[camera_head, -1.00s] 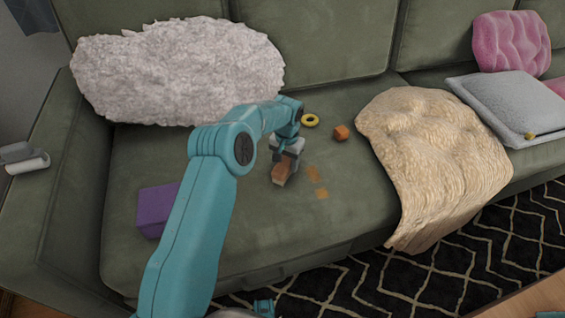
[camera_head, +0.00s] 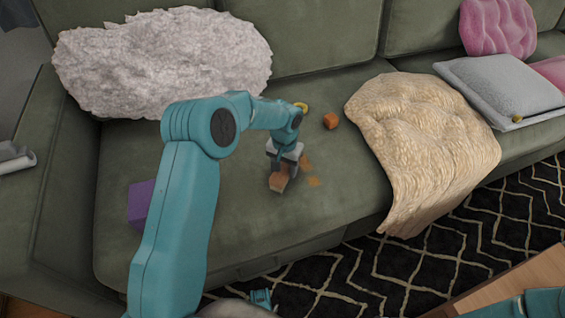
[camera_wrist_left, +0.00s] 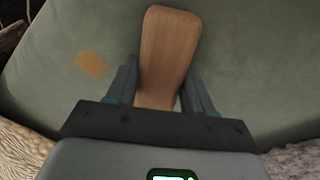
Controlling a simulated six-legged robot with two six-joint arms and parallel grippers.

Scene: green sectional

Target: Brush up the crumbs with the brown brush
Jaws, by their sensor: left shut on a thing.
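The brown brush (camera_head: 279,182) is in my left gripper (camera_head: 284,163), low over the green seat cushion. In the left wrist view the brush's wooden body (camera_wrist_left: 168,52) stands between the two fingers of my left gripper (camera_wrist_left: 160,88), which are shut on it. The crumbs show as small tan patches: one (camera_head: 306,160) just right of the gripper and one (camera_head: 313,182) right of the brush. One crumb patch (camera_wrist_left: 90,64) also shows left of the brush in the left wrist view. Bristle contact with the seat cannot be made out. My right gripper is not seen.
A yellow ring (camera_head: 301,106) and an orange block (camera_head: 331,121) lie behind the crumbs. A purple box (camera_head: 140,203) is at the left, partly behind my arm. A cream throw (camera_head: 425,150) lies right; a fluffy white cushion (camera_head: 160,62) leans behind. Seat front is clear.

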